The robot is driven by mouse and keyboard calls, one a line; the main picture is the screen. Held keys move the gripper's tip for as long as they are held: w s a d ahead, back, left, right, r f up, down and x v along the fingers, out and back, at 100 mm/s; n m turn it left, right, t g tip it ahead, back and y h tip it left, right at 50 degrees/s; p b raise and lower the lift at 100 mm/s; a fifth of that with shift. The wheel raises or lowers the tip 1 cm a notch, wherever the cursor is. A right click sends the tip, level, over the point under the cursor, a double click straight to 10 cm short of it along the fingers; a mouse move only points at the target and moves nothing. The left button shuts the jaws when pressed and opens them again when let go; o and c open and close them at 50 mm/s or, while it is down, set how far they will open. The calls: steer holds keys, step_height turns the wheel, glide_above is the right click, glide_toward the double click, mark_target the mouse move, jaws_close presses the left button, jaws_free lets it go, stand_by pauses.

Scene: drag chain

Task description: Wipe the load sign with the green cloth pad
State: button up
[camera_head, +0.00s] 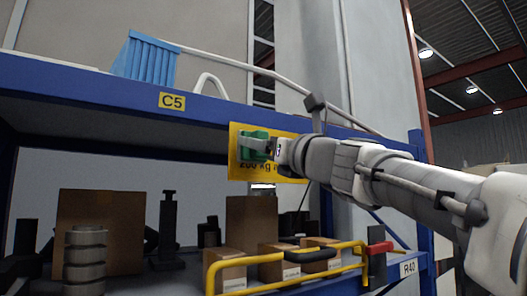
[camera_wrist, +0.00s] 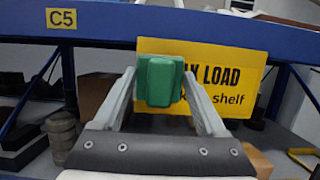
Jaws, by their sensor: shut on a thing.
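The yellow load sign (camera_head: 236,168) hangs on the front of the blue shelf beam. In the wrist view the load sign (camera_wrist: 235,75) shows the words "LOAD" and "shelf" in black, with its left part covered. My gripper (camera_head: 256,148) is shut on the green cloth pad (camera_head: 252,137). In the wrist view the green cloth pad (camera_wrist: 160,82) sits between my two fingers, in front of the left half of the sign. The pad looks at or very close to the sign face; I cannot tell whether it touches.
A blue shelf beam (camera_head: 80,88) with a C5 label (camera_head: 172,101) runs across. Cardboard boxes (camera_head: 225,266) and dark parts stand on the lower shelf. A yellow rail (camera_head: 240,262) with a red handle (camera_head: 380,248) is below right. A blue ribbed item (camera_head: 147,60) stands on top.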

steer(key=shift+w+a, duration=0.6)
steer(key=shift+w, duration=0.25)
steer(key=shift+d, duration=0.1)
steer(key=shift+w+d+p, duration=0.2)
steer(key=shift+w+d, duration=0.35)
steer(key=shift+d, duration=0.25)
steer(key=shift+w+d+p, duration=0.15)
steer(key=shift+w+d, duration=0.4)
steer(key=shift+d, duration=0.25)
steer(key=shift+s+a, duration=0.55)
steer(key=shift+a, duration=0.35)
steer(key=shift+s+a, duration=0.5)
steer(key=shift+a, duration=0.35)
steer(key=shift+s+d+b, duration=0.35)
steer(key=shift+s, duration=0.3)
steer(key=shift+s+d, duration=0.65)
steer(key=shift+s, duration=0.25)
steer(key=shift+s+d, duration=0.65)
steer(key=shift+s, duration=0.2)
